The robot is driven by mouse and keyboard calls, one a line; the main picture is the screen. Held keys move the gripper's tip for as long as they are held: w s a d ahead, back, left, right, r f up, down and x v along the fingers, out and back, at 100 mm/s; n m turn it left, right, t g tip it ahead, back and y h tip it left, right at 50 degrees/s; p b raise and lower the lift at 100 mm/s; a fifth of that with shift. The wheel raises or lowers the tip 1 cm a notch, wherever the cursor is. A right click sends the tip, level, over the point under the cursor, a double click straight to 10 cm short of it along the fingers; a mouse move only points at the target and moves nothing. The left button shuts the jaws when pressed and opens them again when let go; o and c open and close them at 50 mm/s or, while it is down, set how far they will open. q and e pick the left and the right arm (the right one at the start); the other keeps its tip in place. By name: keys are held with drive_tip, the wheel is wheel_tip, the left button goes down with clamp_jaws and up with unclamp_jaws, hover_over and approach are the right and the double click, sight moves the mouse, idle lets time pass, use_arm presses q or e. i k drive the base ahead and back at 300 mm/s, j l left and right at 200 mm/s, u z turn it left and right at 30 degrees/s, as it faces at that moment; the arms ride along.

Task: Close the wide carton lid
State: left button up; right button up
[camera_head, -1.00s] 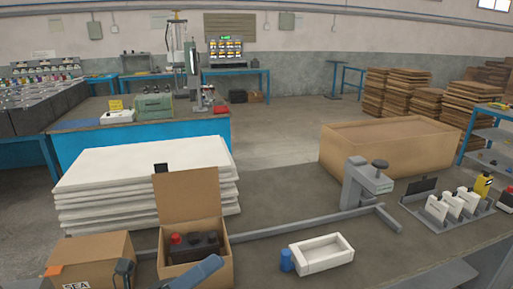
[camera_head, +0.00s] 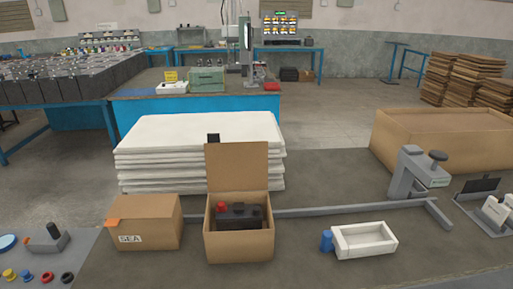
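An open cardboard carton (camera_head: 238,247) stands on the table near the front middle. Its lid (camera_head: 237,168) stands upright at the carton's back edge. A dark battery-like block (camera_head: 242,217) with a red cap sits inside the carton. A small black piece (camera_head: 213,138) shows at the lid's top left corner; I cannot tell whether it is attached. Neither of my grippers is in view.
A closed carton (camera_head: 145,222) marked "SEA" stands just left of the open one. White stacked sheets (camera_head: 200,150) lie behind. A grey rail (camera_head: 330,210), white tray (camera_head: 364,240), blue cylinder (camera_head: 326,241), grey clamp device (camera_head: 407,175) and large brown box (camera_head: 445,150) are to the right.

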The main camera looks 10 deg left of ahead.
sight(242, 165)
drive_tip(key=k+j+z, duration=0.15)
drive_tip(key=j+z, duration=0.2)
drive_tip(key=k+j+z, duration=0.2)
drive_tip(key=j+z, duration=0.15)
